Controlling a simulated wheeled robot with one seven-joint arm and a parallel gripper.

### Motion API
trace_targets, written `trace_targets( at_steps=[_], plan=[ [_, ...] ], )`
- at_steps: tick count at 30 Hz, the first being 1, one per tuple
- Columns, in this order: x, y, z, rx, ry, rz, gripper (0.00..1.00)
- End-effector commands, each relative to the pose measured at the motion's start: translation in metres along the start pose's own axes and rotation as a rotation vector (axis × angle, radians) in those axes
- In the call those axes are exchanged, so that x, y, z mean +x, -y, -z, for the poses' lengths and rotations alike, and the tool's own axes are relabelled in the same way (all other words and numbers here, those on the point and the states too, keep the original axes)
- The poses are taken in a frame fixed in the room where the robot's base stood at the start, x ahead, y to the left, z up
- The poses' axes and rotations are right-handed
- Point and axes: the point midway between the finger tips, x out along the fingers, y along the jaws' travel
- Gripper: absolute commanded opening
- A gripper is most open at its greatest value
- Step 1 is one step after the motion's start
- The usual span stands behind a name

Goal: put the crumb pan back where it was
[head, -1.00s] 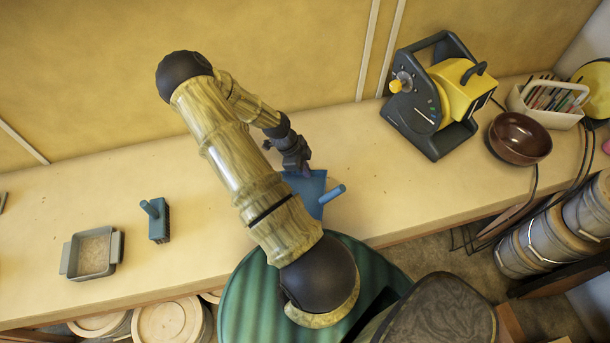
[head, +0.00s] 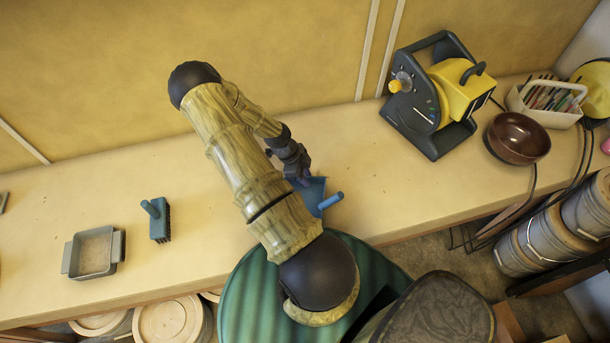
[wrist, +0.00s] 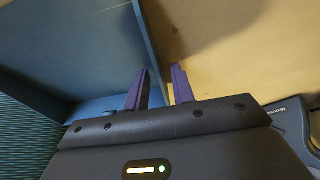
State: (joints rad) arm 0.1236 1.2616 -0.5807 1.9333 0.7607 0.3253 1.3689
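The crumb pan is a blue scoop (head: 314,188) with a round blue handle, beyond the green striped round surface, in the middle of the head view. My gripper (head: 299,178) is at its upper left edge, and my arm hides part of the pan. In the wrist view, the blue pan (wrist: 95,45) fills the left side. Its wall runs between the two purple fingers of my gripper (wrist: 160,88), which close on it. Whether the pan touches the counter is hard to tell.
A teal brush (head: 158,220) and a grey two-handled tray (head: 93,251) are on the counter (head: 215,240) at left. A yellow and black machine (head: 433,95), a brown bowl (head: 517,138) and a white pencil caddy (head: 546,103) stand at right. The counter between is clear.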

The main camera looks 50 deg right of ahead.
Motion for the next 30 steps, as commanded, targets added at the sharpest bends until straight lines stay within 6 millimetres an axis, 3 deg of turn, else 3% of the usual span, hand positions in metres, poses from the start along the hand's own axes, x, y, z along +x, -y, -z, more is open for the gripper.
trace_targets(
  at_steps=[11, 24, 30],
  plan=[
    [-0.010, 0.001, 0.000, -0.002, 0.000, 0.004, 0.25],
    [-0.090, 0.001, -0.001, -0.002, 0.002, 0.005, 0.25],
    [-0.118, 0.001, 0.000, -0.001, 0.001, 0.003, 0.25]
  ],
)
